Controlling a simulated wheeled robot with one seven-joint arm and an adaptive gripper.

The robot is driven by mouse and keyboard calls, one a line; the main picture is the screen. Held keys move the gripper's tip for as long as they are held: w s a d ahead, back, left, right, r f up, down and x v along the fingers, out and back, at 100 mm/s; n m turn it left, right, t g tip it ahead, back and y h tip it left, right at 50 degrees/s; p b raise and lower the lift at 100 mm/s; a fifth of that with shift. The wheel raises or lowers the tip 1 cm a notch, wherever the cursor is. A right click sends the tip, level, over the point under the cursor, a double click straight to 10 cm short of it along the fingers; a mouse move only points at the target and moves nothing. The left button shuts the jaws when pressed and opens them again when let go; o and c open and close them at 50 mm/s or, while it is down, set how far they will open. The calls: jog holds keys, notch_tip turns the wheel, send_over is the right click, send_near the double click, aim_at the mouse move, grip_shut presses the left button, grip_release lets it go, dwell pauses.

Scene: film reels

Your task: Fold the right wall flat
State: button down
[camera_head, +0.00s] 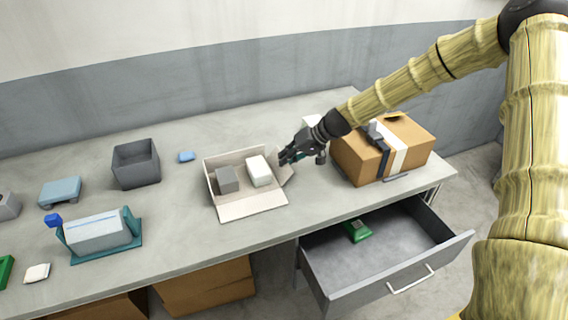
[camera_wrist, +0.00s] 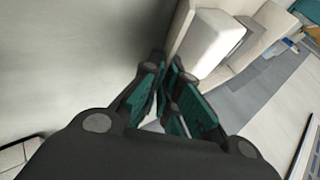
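An open, shallow pale carton (camera_head: 209,178) stands on the table in the head view. Its front wall (camera_head: 252,206) lies folded out flat. Its right wall (camera_head: 286,168) leans outward, partly behind my gripper (camera_head: 285,158). A grey block (camera_head: 228,179) and a white block (camera_head: 259,171) sit inside. In the wrist view my gripper (camera_wrist: 170,66) has its teal-padded fingertips drawn together beside the carton's pale wall (camera_wrist: 181,25). The white block (camera_wrist: 212,42) lies just beyond that wall. I see nothing clearly held, and the exact contact with the wall is hidden.
A taped brown box (camera_head: 360,160) stands close on the right. An open drawer (camera_head: 385,265) holding a green item (camera_head: 357,231) juts out below. A grey bin (camera_head: 136,165) and a small blue block (camera_head: 187,157) are to the left. Table behind the carton is clear.

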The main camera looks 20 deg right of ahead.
jog(key=shift+d+f+y+b, duration=0.4)
jog(key=shift+y+b, duration=0.3)
jog(key=shift+b, duration=0.35)
jog(key=c, duration=2)
grip_release()
jog(key=shift+r, duration=0.1)
jog(key=shift+v, duration=5.95)
jog(key=shift+d, duration=0.15)
